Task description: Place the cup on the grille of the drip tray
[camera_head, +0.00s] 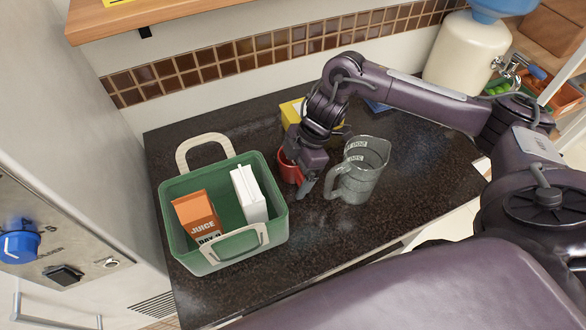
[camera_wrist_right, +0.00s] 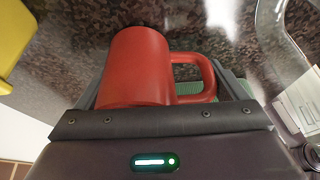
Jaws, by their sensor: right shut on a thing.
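The red cup (camera_head: 290,168) is over the dark counter, between the green basket and the glass jug. My right gripper (camera_head: 308,178) is shut on it; in the head view the arm partly hides it. In the right wrist view the cup (camera_wrist_right: 138,68) sits between the fingers, its handle towards the right. A green ridged surface (camera_wrist_right: 186,73) shows behind the handle; I cannot tell whether it is the drip tray's grille. A cream water dispenser (camera_head: 462,52) with a tap (camera_head: 512,66) stands at the back right. No drip tray is clearly visible. My left gripper is not in view.
The green basket (camera_head: 277,228) holds a juice carton (camera_head: 196,212) and a white carton (camera_head: 249,192). The glass jug (camera_head: 362,170) stands close to the right of my gripper. A yellow box (camera_head: 292,111) is behind the arm. The counter's right front (camera_head: 420,190) is clear.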

